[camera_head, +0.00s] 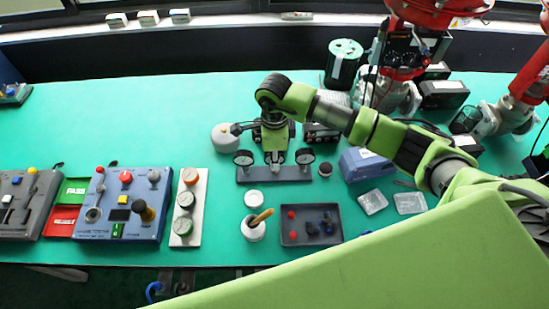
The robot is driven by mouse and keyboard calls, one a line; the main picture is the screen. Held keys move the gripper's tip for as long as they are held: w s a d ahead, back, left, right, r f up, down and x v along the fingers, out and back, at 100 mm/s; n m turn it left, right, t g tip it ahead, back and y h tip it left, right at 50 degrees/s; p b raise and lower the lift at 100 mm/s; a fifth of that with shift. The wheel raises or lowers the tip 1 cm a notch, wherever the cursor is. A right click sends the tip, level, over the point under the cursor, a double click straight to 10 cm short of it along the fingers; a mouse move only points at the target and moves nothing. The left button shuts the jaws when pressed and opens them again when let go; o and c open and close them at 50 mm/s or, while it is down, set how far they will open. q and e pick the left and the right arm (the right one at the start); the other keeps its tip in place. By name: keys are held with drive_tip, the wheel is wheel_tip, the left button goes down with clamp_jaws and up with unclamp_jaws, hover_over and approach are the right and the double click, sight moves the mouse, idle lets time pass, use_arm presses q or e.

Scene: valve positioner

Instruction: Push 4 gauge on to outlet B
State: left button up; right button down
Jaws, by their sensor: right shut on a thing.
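Two small round dial gauges show near the ends of a dark grey bar, the left gauge (243,158) and the right gauge (305,156). The bar (252,176) lies on the green table. My right gripper (275,160) points down at the bar's middle, between the two gauges. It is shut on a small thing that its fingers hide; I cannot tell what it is. I cannot make out outlet B or any marks on the dials. My left gripper is not in view.
A white pot (253,230) with a brush and a dark tray (311,239) of red and dark caps stand in front. A white panel with round dials (186,203) and a blue-grey test box (125,220) are left. Red valve equipment (410,70) stands back right.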

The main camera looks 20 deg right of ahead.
drive_tip(key=shift+r+p, duration=0.6)
drive_tip(key=shift+r, duration=0.55)
idle(0.7)
drive_tip(key=shift+r+p, duration=0.85)
drive_tip(key=shift+r, duration=1.05)
